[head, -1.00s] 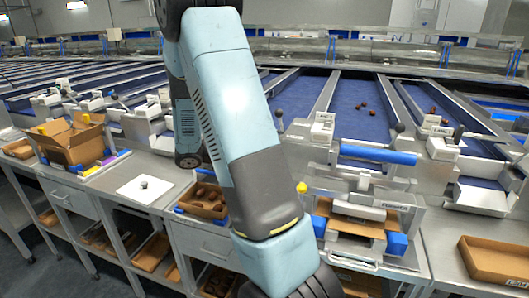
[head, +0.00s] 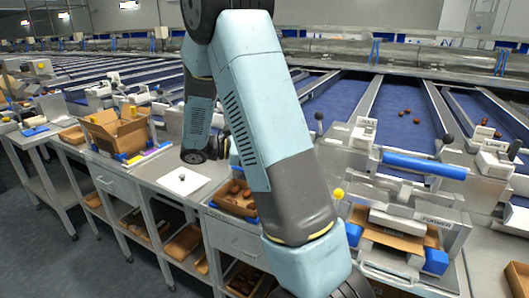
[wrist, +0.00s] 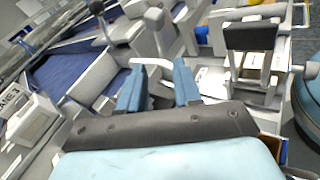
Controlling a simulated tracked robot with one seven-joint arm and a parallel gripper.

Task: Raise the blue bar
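The blue bar (head: 425,165) is a thick horizontal blue handle across the top of a grey metal station marked "FORMER" (head: 437,222), right of my arm in the head view. It sits above the station's open front, which holds a brown carton (head: 392,236) between blue blocks. My gripper is outside the head view, where my arm runs off the bottom edge. In the wrist view my gripper (wrist: 159,88) has two blue fingers apart with nothing gripped between them. I cannot pick out the blue bar for sure in the wrist view.
A yellow knob (head: 338,193) stands at the station's left. Black-knobbed levers (head: 319,117) rise behind it. A box of dates (head: 236,197), a white board (head: 184,180) and an open carton (head: 117,132) lie along the bench to the left. Blue lanes with a few dates (head: 405,112) run behind.

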